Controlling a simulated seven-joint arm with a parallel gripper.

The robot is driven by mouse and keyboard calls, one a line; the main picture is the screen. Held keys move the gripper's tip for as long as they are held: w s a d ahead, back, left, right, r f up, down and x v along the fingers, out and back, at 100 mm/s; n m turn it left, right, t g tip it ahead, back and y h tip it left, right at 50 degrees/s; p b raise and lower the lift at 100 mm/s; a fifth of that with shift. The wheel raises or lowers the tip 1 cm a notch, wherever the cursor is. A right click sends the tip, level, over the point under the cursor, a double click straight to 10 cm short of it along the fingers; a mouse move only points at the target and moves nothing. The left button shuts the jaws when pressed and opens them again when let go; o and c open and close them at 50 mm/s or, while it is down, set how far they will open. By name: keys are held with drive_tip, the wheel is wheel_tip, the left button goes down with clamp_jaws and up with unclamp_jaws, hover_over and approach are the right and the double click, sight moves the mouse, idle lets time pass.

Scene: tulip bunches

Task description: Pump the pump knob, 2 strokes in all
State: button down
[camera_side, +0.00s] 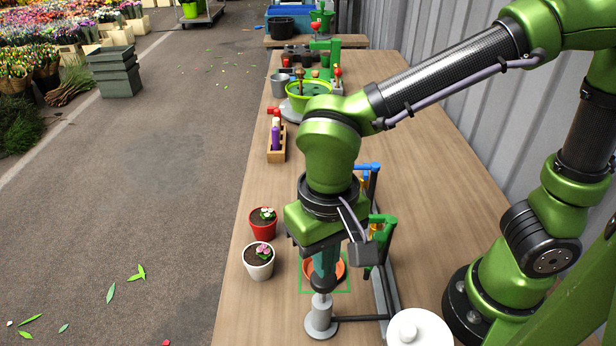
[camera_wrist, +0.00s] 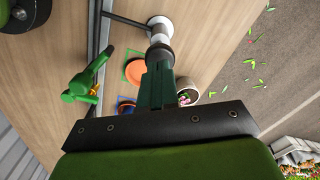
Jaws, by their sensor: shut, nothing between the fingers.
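The pump stands on the bench at the front in the side view, with a round grey base (camera_side: 320,325) and an upright grey body. Its dark pump knob (camera_side: 323,285) is on top, directly under my gripper (camera_side: 325,272). My gripper points straight down, its fingers shut with nothing between them. In the wrist view the fingertips (camera_wrist: 158,65) overlap the dark round knob (camera_wrist: 158,53), with the pale pump base (camera_wrist: 158,22) beyond. The tips look to be at or on the knob; I cannot tell whether they press it.
A grey bar joins the pump to a rail on its right. White (camera_side: 258,261) and red (camera_side: 263,224) flower pots stand left. A white round object (camera_side: 420,328) is at the front right.

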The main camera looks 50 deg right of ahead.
drive_tip(key=shift+f, duration=2)
drive_tip(key=shift+r, duration=3.15)
